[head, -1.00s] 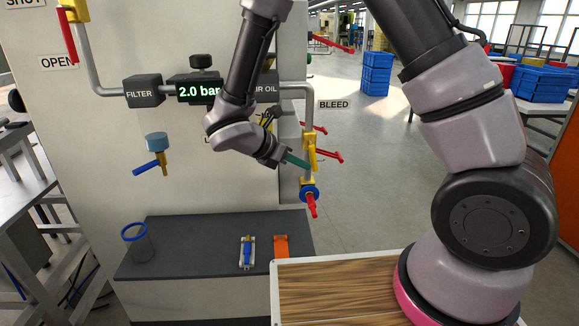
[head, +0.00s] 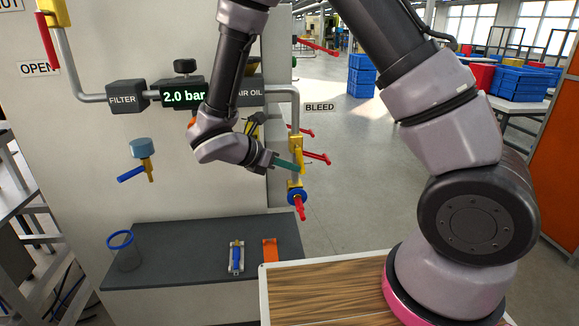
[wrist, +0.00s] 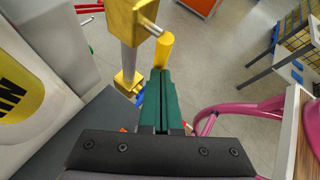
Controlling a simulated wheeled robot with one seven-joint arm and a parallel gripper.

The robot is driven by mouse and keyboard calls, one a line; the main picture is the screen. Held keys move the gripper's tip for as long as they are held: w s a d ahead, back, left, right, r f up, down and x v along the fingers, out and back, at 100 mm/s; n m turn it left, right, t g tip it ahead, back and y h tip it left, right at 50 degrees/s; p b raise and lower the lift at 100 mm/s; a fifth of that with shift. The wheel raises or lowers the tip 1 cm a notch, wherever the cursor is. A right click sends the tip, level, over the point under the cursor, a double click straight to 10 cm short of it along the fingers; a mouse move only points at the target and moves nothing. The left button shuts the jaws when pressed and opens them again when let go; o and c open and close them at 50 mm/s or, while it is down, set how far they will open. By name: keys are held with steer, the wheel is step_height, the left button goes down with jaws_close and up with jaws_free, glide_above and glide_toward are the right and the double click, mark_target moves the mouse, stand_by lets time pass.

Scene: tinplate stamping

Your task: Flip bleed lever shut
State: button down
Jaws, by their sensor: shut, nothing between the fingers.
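The bleed valve (head: 295,143) is a yellow block on the grey pipe, below and left of the BLEED label (head: 319,107). Its yellow bleed lever (head: 301,160) hangs down along the pipe. In the wrist view the valve block (wrist: 130,22) is at top and the lever (wrist: 165,45) hangs just beyond my fingertips. My gripper (head: 297,168) is shut and empty, its green fingers pressed together. The fingertips (wrist: 160,72) are at the lever's lower end; I cannot tell if they touch it.
A blue fitting with a red nozzle (head: 298,200) sits below the valve. A black gauge reads 2.0 bar (head: 183,97). A grey shelf (head: 180,260) holds a blue-rimmed cup (head: 121,241), a blue clamp (head: 236,256) and an orange piece (head: 270,250). Open floor lies right of the panel.

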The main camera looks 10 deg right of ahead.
steer(key=shift+d+h, duration=0.1)
steer(key=shift+h, duration=0.2)
steer(key=h, duration=0.1)
steer(key=d+n+t+h, duration=0.1)
steer(key=h, duration=0.1)
steer(key=d+n+h, duration=0.1)
steer(key=h, duration=0.1)
steer(key=shift+d+f, duration=0.1)
steer(key=shift+f, duration=0.25)
steer(key=n+t+h, duration=0.1)
steer(key=d+n+t+h, duration=0.1)
steer(key=h, duration=0.1)
steer(key=d+n+t+h, duration=0.1)
steer(key=h, duration=0.1)
steer(key=shift+d+r+t, duration=0.2)
steer(key=shift+r+t, duration=0.2)
